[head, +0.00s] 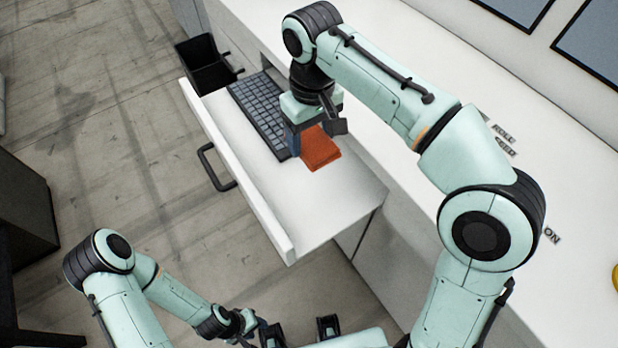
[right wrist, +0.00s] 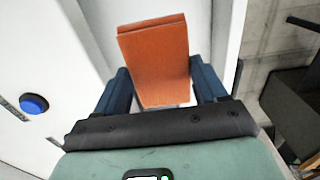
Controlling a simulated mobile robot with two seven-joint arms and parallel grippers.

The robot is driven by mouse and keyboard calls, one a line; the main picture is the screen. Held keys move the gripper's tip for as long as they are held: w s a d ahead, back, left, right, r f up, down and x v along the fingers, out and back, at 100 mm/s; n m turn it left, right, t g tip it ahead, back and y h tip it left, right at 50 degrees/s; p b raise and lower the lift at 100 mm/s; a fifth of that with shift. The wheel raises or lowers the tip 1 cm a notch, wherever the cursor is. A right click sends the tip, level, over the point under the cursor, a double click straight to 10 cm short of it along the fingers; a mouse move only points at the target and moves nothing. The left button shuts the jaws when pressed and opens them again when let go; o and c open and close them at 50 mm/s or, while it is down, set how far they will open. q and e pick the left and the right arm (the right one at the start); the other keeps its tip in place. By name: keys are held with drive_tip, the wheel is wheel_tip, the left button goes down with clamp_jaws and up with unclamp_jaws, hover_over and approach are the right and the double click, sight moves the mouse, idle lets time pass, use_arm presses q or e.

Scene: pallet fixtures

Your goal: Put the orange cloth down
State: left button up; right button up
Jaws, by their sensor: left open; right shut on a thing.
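The orange cloth (head: 320,152) is a folded, flat rectangle in the open white drawer (head: 335,205), beside the keyboard. My right gripper (head: 308,140) reaches down into the drawer and is shut on the cloth. In the right wrist view the cloth (right wrist: 155,58) sits between the two blue fingers (right wrist: 162,88) and extends beyond them. I cannot tell whether its underside touches the drawer floor. My left gripper (head: 262,331) is low in the head view, open, away from the drawer and partly cut off by the frame.
A dark keyboard (head: 262,112) lies in the drawer left of the cloth. The drawer's near part is bare. A black bin (head: 205,65) stands beyond the drawer. The white counter (head: 385,140) runs along the right. A blue button (right wrist: 33,103) shows in the wrist view.

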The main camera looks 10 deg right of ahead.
drive_tip(key=b, duration=0.3)
hover_over(312, 192)
wheel_tip(312, 192, down, 13)
drive_tip(key=shift+r, duration=0.15)
use_arm(q)
drive_tip(key=shift+s+f, duration=0.4)
drive_tip(key=shift+f, duration=0.35)
drive_tip(key=shift+s+f, duration=0.35)
drive_tip(key=shift+f, duration=0.4)
drive_tip(key=shift+s+f, duration=0.4)
drive_tip(key=shift+f, duration=0.35)
use_arm(e)
drive_tip(key=shift+f, duration=2.45)
drive_tip(key=shift+f+b, duration=0.15)
drive_tip(key=shift+b, duration=0.15)
drive_tip(key=o, duration=0.9)
use_arm(q)
drive_tip(key=shift+f, duration=0.1)
use_arm(e)
drive_tip(key=shift+o, duration=0.2)
use_arm(q)
drive_tip(key=r+p, duration=0.1)
drive_tip(key=w+r+p, duration=0.1)
drive_tip(key=shift+r+p, duration=0.3)
drive_tip(key=shift+r, duration=0.1)
use_arm(e)
wheel_tip(312, 192, up, 12)
drive_tip(key=shift+r, duration=0.2)
